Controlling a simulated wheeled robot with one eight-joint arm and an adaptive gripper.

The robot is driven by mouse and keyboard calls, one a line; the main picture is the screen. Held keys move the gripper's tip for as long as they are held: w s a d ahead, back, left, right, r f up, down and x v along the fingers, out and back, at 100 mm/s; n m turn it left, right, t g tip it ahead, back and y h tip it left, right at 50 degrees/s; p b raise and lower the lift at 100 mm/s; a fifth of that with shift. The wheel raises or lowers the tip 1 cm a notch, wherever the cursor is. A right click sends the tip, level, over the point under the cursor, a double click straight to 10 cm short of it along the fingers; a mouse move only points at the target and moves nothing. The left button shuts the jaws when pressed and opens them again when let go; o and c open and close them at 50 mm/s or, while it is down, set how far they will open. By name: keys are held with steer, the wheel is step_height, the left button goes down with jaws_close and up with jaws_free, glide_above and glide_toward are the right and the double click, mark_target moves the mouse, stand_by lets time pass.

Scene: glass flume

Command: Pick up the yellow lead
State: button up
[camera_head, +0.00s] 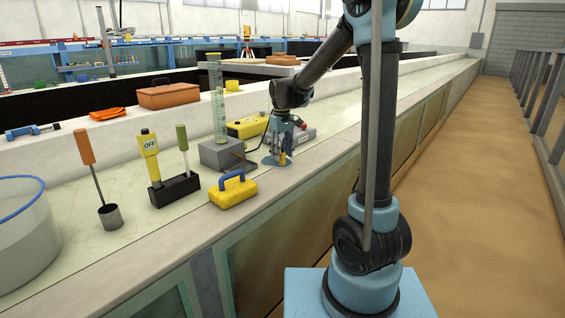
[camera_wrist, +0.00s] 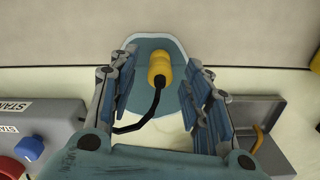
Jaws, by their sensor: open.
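The yellow lead (camera_wrist: 159,70) has a thick yellow plug end with a black cable curving down and left from it in the wrist view. It lies over a blue-grey, rounded holder or plate (camera_wrist: 145,46). My gripper (camera_wrist: 160,75) is open, its two fingers on either side of the plug, with a visible gap on both sides. In the head view my gripper (camera_head: 280,148) is low over the bench ledge, with a bit of the yellow lead (camera_head: 283,159) showing between the fingers. The far end of the cable is hidden under my gripper.
A grey box with labels (camera_wrist: 60,135) and a grey box with a lid-like plate (camera_wrist: 262,125) flank my gripper closely. In the head view a grey box with a green cylinder (camera_head: 222,155) and a yellow case with blue handle (camera_head: 233,191) stand left of it.

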steer(key=shift+f, duration=1.35)
jaws_close()
steer(key=shift+r, duration=0.1)
